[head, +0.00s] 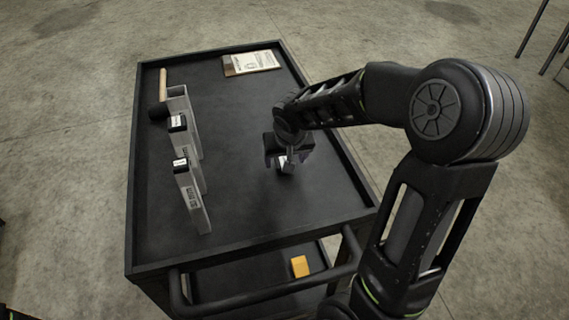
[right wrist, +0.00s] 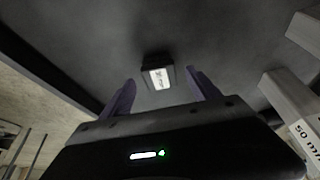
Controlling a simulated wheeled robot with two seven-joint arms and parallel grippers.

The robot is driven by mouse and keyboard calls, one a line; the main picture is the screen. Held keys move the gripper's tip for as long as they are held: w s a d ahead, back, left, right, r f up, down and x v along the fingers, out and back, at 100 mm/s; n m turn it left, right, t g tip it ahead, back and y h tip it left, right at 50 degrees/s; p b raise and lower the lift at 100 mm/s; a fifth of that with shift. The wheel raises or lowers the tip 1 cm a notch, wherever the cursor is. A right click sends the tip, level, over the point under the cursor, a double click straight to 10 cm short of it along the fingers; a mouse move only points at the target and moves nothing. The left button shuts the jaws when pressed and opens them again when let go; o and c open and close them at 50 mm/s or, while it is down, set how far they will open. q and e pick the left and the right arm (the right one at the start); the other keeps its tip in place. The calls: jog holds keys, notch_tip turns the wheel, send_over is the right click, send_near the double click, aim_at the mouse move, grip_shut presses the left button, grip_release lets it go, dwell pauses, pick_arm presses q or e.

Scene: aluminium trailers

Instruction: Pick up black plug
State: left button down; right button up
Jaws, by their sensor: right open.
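A black plug with a white label (right wrist: 158,77) lies on the dark cart top in the right wrist view, just beyond and between the fingertips of my right gripper (right wrist: 160,90). The jaws are open and apart from it. In the head view my right gripper (head: 287,153) is over the right half of the cart top and partly hides this plug, whose pale label (head: 282,161) shows below the jaws. Two similar black pieces with white labels, an upper one (head: 177,123) and a lower one (head: 180,165), are at the grey profiles on the left. My left gripper is out of view.
Grey marked profiles (head: 195,200) stand along the left of the raised-rim cart top (head: 245,205). A mallet with a wooden handle (head: 163,82) is behind them. A yellow item (head: 299,266) is on the lower shelf. The middle is clear.

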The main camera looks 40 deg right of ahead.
jog(key=shift+w+d+f, duration=0.15)
jog(key=shift+w+f, duration=0.1)
jog(key=shift+f, duration=0.35)
jog(key=shift+c, duration=0.3)
jog(key=c, duration=1.4)
